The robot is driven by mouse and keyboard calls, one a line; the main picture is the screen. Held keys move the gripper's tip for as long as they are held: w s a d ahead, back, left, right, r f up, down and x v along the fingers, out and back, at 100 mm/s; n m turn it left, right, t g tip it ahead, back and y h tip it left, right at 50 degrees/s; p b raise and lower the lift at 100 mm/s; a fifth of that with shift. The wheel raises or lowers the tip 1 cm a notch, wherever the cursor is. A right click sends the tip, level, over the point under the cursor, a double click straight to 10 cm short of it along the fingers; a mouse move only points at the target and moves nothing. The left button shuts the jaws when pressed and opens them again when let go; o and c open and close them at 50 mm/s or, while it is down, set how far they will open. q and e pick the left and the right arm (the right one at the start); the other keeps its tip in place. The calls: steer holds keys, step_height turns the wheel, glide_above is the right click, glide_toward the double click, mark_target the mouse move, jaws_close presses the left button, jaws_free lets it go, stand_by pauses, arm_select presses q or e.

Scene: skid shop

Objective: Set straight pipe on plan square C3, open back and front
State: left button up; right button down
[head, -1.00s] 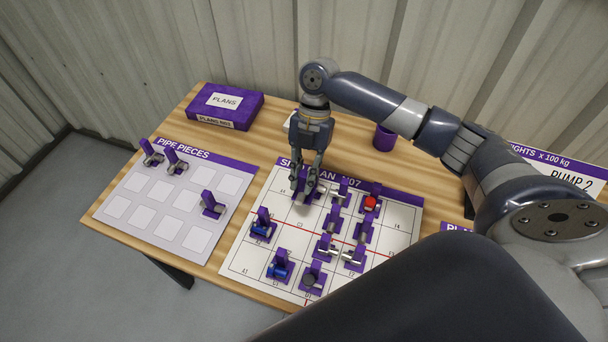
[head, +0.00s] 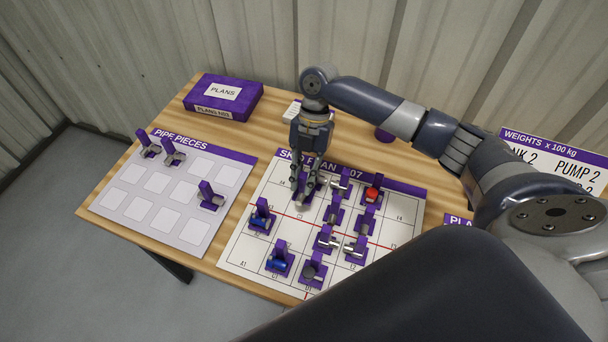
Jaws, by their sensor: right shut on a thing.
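My right gripper (head: 305,190) is shut on a purple-tabbed pipe piece (head: 302,206) over the skid plan board (head: 250,261). The fingers hide most of the piece; only a grey end and some purple show below them. The piece is over the C3 area, just behind the printed C3 label. I cannot tell whether it touches the board or which way its openings face. My left gripper is not in view.
Several pieces stand close on the plan, including a blue one (head: 261,217), a red-topped one (head: 372,192) and a grey pipe piece (head: 341,184). The pipe pieces sheet (head: 140,213) holds 3 pieces.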

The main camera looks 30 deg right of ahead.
mark_target(299, 197)
steer(key=shift+f, duration=0.4)
steer(key=shift+f, duration=0.1)
steer(key=shift+f+b, duration=1)
steer(key=shift+f, duration=0.7)
steer(key=shift+f, duration=0.7)
steer(key=c, duration=1.4)
jaws_free()
